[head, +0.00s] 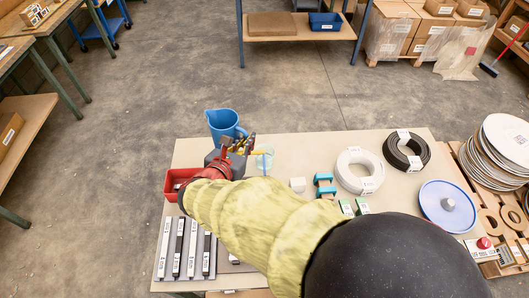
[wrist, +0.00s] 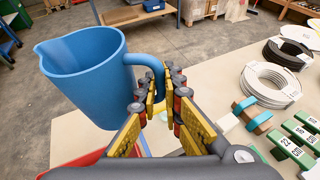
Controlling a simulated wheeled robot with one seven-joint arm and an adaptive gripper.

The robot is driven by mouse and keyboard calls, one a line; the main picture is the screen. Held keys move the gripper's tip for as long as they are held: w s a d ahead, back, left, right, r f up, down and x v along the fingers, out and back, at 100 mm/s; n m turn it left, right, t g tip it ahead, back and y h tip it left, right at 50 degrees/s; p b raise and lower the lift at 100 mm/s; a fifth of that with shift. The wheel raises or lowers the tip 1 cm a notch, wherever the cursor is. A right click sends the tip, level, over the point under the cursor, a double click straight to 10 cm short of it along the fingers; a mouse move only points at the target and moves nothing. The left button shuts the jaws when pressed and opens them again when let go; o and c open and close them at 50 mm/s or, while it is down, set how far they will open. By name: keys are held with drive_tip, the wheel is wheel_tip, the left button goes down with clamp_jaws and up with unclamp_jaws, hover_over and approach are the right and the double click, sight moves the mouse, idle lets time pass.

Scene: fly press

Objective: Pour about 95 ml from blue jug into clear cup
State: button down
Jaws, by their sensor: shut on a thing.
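The blue jug (head: 222,123) is near the table's far left edge, in my gripper (head: 237,145). In the wrist view the jug (wrist: 88,78) looks about upright, its spout to the left and its handle at my gripper (wrist: 161,90). The fingers are closed on the handle. I cannot see the liquid inside the jug. The clear cup (head: 264,156) stands on the table just right of my gripper, partly hidden by it. I cannot tell how full it is.
A red bin (head: 172,186) is left of my arm on the table (head: 310,146). Labelled bars (head: 192,248) lie in front.

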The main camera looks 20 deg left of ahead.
drive_tip(key=shift+r, duration=0.1)
idle(0.3)
drive_tip(key=shift+w+d+f+m+g+y+p, duration=0.45)
drive_tip(key=shift+m+g+y+p, duration=0.35)
drive_tip(key=shift+g+p, duration=0.85)
drive_tip(key=shift+w+d+f+m+g+y+p, duration=0.1)
drive_tip(key=shift+w+f+m+g+y+p, duration=0.4)
drive_tip(key=shift+g+p, duration=1.1)
drive_tip(key=shift+w+d+f+m+g+y+p, duration=0.15)
drive_tip(key=shift+d+f+m+g+y+p, duration=0.25)
drive_tip(key=shift+m+g+y+p, duration=1.15)
drive_tip(key=shift+s+a+f+n+p, duration=0.1)
drive_tip(key=shift+a+f+n+p, duration=0.1)
drive_tip(key=shift+f+n+p, duration=0.2)
drive_tip(key=shift+f+g, duration=0.1)
drive_tip(key=shift+g, duration=0.3)
drive_tip(key=shift+d+m+y, duration=0.2)
drive_tip(key=shift+m+y, duration=0.05)
drive_tip(key=shift+p, duration=0.3)
